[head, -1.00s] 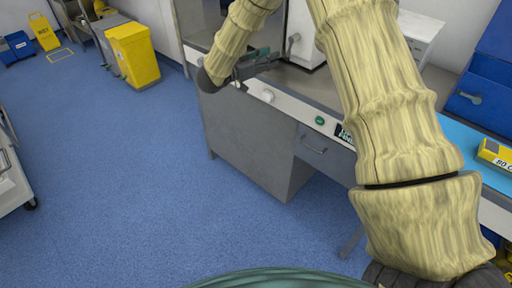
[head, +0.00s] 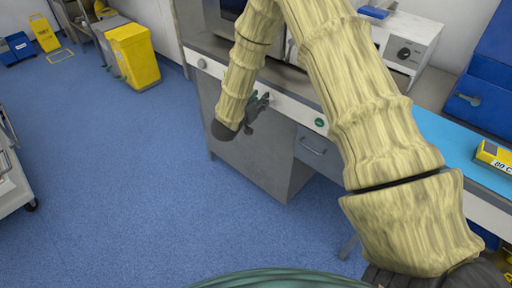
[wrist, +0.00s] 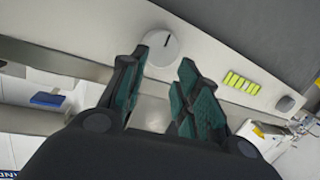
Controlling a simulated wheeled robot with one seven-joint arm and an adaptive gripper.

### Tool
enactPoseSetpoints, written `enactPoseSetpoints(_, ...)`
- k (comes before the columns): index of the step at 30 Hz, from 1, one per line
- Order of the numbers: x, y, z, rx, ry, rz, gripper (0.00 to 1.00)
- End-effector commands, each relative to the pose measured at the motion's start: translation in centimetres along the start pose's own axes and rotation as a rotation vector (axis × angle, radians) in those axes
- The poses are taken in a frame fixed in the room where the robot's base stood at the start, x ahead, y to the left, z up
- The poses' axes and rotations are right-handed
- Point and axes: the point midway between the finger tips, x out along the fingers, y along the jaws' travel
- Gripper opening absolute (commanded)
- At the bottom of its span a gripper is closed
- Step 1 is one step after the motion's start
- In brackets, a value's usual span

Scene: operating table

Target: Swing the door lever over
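My gripper (head: 262,106) is in front of the steel bench's front panel in the head view. Its dark green fingers stand apart and empty in the wrist view (wrist: 163,72). A round pale dial (wrist: 158,48) with a dark mark lies on the panel just beyond the fingertips; whether they touch it, I cannot tell. A grey lever-like handle (head: 468,99) is on the blue cabinet at the right, well away from my gripper. The lever seen earlier on the white box behind the bench is now hidden by my arm.
A white box with a dial (head: 404,53) stands on the bench. A yellow bin (head: 134,55) is at the back left.

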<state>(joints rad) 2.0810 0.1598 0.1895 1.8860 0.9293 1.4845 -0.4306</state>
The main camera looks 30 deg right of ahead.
Motion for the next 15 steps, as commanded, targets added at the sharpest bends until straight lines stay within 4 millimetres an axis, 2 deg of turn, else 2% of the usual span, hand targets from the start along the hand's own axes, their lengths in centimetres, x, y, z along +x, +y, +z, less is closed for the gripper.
enactPoseSetpoints(15,-2.7,0.3,7.4,-0.083,-0.119,-0.173,0.32)
